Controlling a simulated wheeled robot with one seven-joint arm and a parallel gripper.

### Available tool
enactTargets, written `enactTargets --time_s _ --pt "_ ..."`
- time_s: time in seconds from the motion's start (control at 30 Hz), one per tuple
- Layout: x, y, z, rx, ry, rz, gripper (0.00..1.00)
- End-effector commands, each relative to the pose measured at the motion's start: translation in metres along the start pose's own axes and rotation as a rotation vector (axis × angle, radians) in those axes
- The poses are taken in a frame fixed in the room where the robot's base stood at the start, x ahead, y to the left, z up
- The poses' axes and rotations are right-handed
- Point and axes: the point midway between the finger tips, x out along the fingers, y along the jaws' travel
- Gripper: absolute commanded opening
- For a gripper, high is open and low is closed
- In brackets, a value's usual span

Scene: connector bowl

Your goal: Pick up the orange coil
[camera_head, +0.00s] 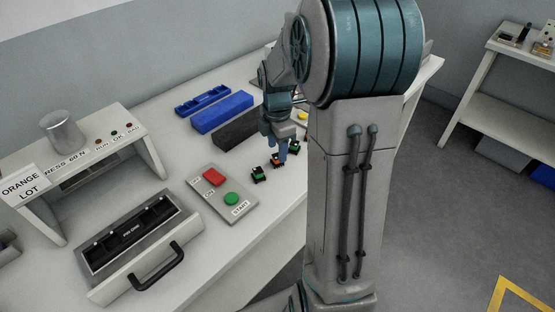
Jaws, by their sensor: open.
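A small black part with an orange top, the orange coil (277,161), sits on the white table in the head view, right of the button panel. My gripper (276,152) points down directly at the orange coil, with its fingers open. The fingers partly cover the coil, so I cannot tell whether they touch it or are around it. A green-topped coil (258,174) sits just left of it, and another green-topped one (294,147) shows just to the right, close to the fingers.
A button panel (222,193) with red and green buttons lies left of the coils. Black (237,131) and blue (222,111) blocks lie behind. A press (85,165) labelled "ORANGE LOT" and a drawer-like fixture (100,292) with a black handle stand left. The table's front edge is close.

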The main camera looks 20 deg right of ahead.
Motion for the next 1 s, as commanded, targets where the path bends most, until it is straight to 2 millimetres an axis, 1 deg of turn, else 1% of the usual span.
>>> enactTargets --time_s 0.03,0.1,0.2,0.43,0.47,0.5,0.57,0.6,0.63,0.9,1.0 --pt "0.009 -0.001 -0.002 -0.001 0.001 -0.004 0.47" --pt "0.018 -0.001 -0.001 0.000 0.001 -0.003 0.47" --pt "0.024 0.000 -0.001 0.000 0.001 -0.001 0.47" --pt "0.025 0.000 -0.001 0.000 0.000 0.001 0.47" --pt "0.025 0.000 -0.001 0.000 0.000 0.001 0.42" --pt "0.025 0.000 -0.001 0.000 0.000 0.001 0.31" --pt "0.025 0.000 -0.001 0.000 0.000 0.000 0.14" --pt "0.025 0.000 -0.001 0.000 0.000 0.000 0.03" --pt "0.025 0.000 -0.001 0.000 0.000 0.000 0.00" --pt "0.025 0.000 -0.001 0.001 0.000 0.001 0.00" --pt "0.021 0.000 -0.001 0.001 -0.001 0.001 0.00"
